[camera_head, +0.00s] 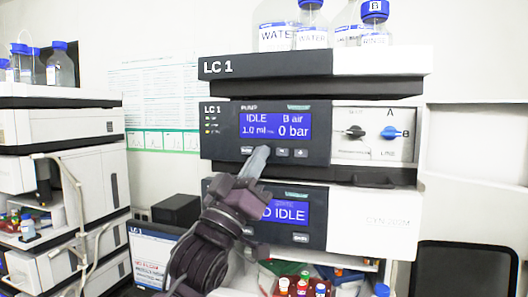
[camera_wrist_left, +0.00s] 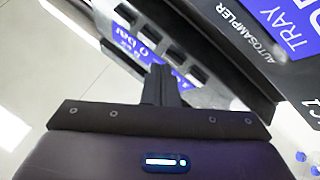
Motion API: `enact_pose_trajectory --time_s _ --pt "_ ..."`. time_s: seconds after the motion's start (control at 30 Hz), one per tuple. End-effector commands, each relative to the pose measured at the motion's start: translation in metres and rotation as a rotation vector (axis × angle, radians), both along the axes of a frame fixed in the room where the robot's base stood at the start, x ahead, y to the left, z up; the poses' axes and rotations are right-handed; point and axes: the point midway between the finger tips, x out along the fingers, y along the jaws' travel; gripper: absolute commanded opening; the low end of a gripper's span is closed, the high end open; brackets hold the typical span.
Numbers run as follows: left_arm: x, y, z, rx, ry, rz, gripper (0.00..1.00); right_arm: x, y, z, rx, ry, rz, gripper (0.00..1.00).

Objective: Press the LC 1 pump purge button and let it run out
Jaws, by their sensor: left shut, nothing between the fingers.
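The LC 1 pump module (camera_head: 222,145) has a lit blue screen (camera_head: 276,125) reading IDLE, B air, 1.0 ml and 0 bar. I cannot tell whether the tip touches a button. My right gripper is not in view.
Below the pump is another module with a blue IDLE screen (camera_head: 288,211), partly behind my arm. Solvent bottles (camera_head: 374,22) stand on top of the stack. Valve knobs (camera_head: 388,132) sit right of the pump screen. A second stack (camera_head: 65,150) stands at the left.

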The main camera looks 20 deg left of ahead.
Motion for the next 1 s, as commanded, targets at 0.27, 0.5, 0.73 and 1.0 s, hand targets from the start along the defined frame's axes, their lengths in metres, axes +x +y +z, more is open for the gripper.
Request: enact_pose_trajectory --time_s 0.27,0.5,0.73,1.0 --pt "0.0033 -0.0002 0.0004 0.000 0.000 0.000 0.00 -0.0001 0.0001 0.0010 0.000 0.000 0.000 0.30" --pt "0.0064 -0.0003 0.0002 0.001 0.001 0.000 0.00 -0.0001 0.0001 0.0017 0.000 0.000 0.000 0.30" --pt "0.0064 -0.0003 -0.0001 0.001 0.001 0.000 0.00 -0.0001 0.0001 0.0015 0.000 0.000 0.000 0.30" --pt "-0.0010 0.0000 -0.0010 0.000 0.000 0.000 0.00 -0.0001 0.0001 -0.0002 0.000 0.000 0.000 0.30"
